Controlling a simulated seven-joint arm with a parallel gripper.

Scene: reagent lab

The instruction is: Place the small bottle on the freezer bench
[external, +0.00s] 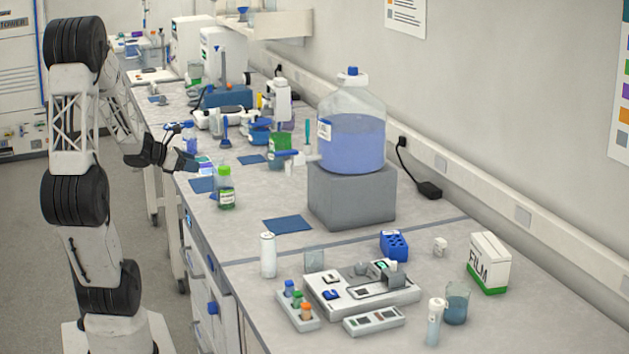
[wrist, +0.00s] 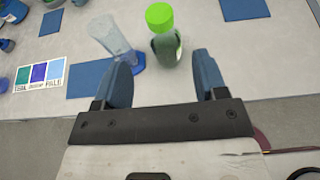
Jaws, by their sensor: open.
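A small bottle (external: 226,190) with a bright green cap, green liquid and a label stands upright near the bench's front edge. In the wrist view the bottle (wrist: 164,44) is just beyond my fingertips, roughly in line with the gap between them. My gripper (external: 172,158) is open and empty, at the front edge of the bench, left of the bottle in the external view. Both fingers also show in the wrist view (wrist: 160,68), apart from the bottle. I cannot tell which stretch of the long bench (external: 265,188) is the freezer bench.
A clear vessel with a blue base (wrist: 120,45) stands close left of the bottle in the wrist view. A large blue-liquid carboy (external: 351,140) sits on a grey block (external: 350,195). Blue mats (external: 288,224) lie on the bench. A bare patch lies around the bottle's right side.

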